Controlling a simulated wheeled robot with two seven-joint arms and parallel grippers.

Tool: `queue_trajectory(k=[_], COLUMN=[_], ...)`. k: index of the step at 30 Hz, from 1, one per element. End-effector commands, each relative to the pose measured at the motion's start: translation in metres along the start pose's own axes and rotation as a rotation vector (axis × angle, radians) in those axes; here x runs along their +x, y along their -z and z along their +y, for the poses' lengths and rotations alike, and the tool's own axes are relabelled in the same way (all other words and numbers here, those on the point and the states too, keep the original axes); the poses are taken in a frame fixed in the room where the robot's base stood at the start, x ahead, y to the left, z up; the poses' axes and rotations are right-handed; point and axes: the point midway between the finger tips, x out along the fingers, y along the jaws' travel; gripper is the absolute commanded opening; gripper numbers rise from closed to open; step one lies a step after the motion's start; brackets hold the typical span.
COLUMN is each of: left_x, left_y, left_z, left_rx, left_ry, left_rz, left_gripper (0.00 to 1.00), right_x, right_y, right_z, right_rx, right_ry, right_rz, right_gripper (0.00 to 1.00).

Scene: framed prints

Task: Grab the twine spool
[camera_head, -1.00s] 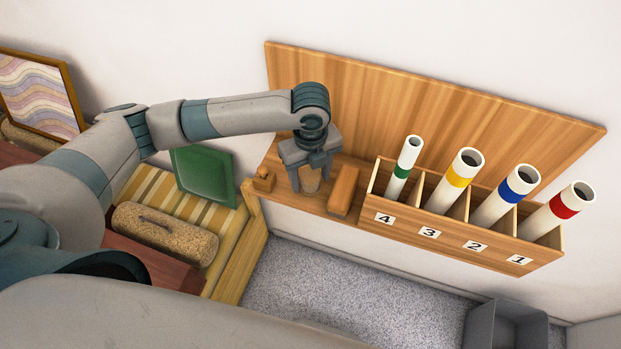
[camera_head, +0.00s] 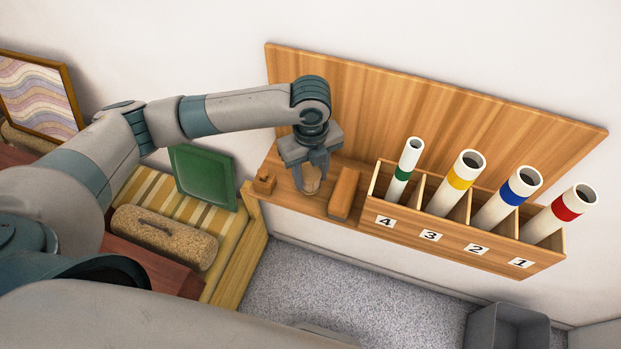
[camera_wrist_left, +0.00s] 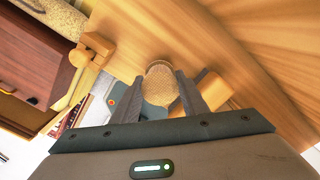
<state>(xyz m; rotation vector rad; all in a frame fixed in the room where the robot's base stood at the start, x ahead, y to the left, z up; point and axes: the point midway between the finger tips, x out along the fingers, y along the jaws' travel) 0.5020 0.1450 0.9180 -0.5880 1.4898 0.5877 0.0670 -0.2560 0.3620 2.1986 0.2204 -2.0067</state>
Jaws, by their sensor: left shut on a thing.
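The twine spool (camera_head: 312,181) is a small tan roll over the left part of the wooden shelf. My left gripper (camera_head: 311,183) comes down from above and is shut on it, one finger on each side. In the left wrist view the spool (camera_wrist_left: 160,86) sits between the two dark fingers (camera_wrist_left: 157,100), its rounded pale end showing. I cannot tell whether the spool is clear of the shelf. My right gripper is not in view.
A small wooden block (camera_head: 264,182) lies left of the spool, a longer orange-brown block (camera_head: 343,193) close on its right. Further right is a numbered wooden rack (camera_head: 450,241) of banded white tubes. A green frame (camera_head: 203,177) leans at left. Grey floor is open below.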

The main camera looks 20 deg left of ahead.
Motion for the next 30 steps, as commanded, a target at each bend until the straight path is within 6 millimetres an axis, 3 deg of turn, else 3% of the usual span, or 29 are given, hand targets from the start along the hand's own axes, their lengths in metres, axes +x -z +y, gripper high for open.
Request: queue_trajectory(k=[15, 30], left_x=[-0.075, -0.082], left_y=[0.000, 0.000], left_z=[-0.001, 0.000], left_rx=[0.001, 0.000], left_ry=[0.001, 0.000], left_rz=[-0.001, 0.000], left_gripper=[0.16, 0.16], right_x=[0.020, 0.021], right_y=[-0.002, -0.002], right_z=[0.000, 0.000], right_rx=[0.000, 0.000], right_ry=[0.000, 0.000], right_rz=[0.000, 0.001], right_gripper=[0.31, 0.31])
